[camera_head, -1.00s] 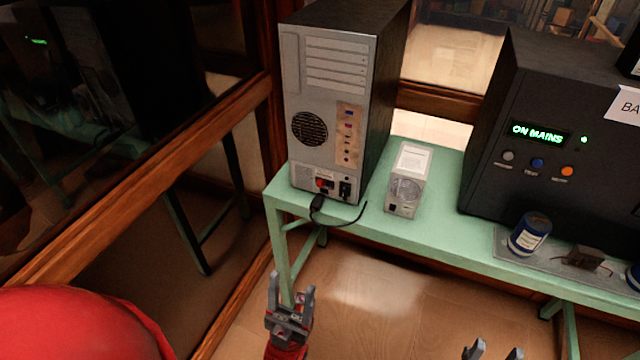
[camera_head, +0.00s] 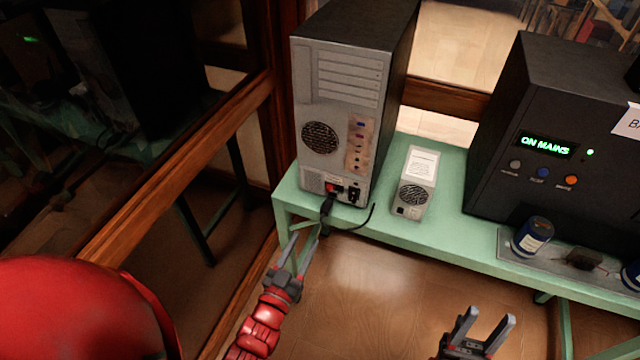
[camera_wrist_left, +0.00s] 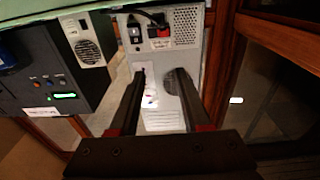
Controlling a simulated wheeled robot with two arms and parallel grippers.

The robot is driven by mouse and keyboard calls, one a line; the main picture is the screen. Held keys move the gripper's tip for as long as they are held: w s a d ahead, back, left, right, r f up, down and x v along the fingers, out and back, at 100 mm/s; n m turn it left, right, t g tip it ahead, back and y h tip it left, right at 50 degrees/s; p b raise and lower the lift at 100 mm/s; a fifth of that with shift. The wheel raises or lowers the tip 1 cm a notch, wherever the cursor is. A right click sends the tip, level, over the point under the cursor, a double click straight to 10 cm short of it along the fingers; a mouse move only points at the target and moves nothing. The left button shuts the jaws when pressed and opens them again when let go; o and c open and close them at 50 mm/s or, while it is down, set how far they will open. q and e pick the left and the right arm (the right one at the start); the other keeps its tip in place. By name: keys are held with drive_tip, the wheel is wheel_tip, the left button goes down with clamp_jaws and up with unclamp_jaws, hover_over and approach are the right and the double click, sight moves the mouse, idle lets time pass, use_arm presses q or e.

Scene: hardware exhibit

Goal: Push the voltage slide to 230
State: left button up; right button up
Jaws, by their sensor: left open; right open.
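The computer tower (camera_head: 338,115) stands upright on the green bench with its back panel facing me. A small red voltage slide (camera_head: 334,188) sits low on that panel, beside a black socket (camera_head: 354,194); its setting is too small to read. In the left wrist view the panel is upside down, with the red slide (camera_wrist_left: 158,32) near the top. My left gripper (camera_head: 302,243) is open and empty, below and in front of the slide, apart from the tower. My right gripper (camera_head: 491,315) is open and empty, low in front of the bench.
A black cable plug (camera_head: 327,206) hangs just below the slide, near my left gripper. A small grey box (camera_head: 415,185) stands right of the tower on the bench (camera_head: 450,232). A dark "ON MAINS" cabinet (camera_head: 540,115) stands further right. Glass with wooden framing is left.

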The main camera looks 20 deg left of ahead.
sight(326, 201)
use_arm(q)
drive_tip(key=shift+g, duration=0.4)
drive_tip(key=w+p, duration=0.1)
drive_tip(key=w, duration=0.4)
drive_tip(key=w+p, duration=0.2)
drive_tip(key=w, duration=0.3)
drive_tip(key=w+f+p, duration=0.1)
drive_tip(key=w, duration=0.5)
drive_tip(key=shift+w+f+p, duration=0.1)
drive_tip(key=shift+w+p, duration=0.2)
drive_tip(key=shift+w, duration=0.35)
clamp_jaws()
